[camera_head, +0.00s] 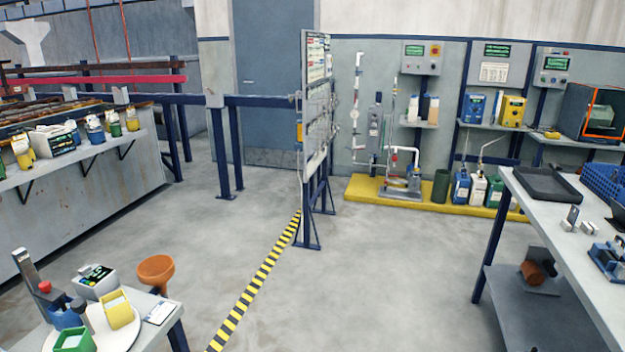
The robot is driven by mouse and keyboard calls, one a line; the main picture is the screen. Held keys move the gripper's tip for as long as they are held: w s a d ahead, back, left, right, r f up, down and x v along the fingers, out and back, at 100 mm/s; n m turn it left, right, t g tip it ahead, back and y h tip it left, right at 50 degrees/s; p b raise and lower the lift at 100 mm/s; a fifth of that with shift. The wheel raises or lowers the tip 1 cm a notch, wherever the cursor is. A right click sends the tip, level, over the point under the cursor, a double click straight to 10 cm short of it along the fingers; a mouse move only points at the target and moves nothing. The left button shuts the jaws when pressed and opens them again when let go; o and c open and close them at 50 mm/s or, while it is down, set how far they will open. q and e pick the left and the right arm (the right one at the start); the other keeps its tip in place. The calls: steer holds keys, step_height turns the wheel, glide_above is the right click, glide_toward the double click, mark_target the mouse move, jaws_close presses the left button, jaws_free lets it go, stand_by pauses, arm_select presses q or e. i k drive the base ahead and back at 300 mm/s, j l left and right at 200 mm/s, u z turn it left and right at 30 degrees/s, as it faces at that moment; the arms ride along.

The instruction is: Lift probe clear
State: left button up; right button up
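No gripper of mine shows in the head view. I cannot clearly make out a probe. A small bench (165,330) at the lower left carries a grey upright stand (30,272), a meter with a dark screen (97,280) and a round white plate (112,338). On or beside the plate are a blue container (66,317) with a dark-topped piece near it, a yellow container (117,310) and a green container (74,341). A red knob (45,287) shows by the stand. Whether any of these is the probe, I cannot tell.
An orange stool (156,271) stands behind the small bench. A board on a blue frame (316,110) stands mid-floor beside a yellow-black floor stripe (258,280). A grey table (560,235) with a black tray (546,184) is at right. The floor between is clear.

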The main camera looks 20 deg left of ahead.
mark_target(46, 292)
steer(key=i+l+u, duration=0.1)
steer(key=i+u, duration=0.35)
steer(key=i+l+u, duration=0.2)
steer(key=u, duration=0.2)
steer(key=i+l+u, duration=0.3)
steer(key=u, duration=0.15)
steer(key=i+l+u, duration=0.25)
steer(key=l+u, duration=0.15)
steer(key=i+l+u, duration=0.15)
steer(key=l+u, duration=0.3)
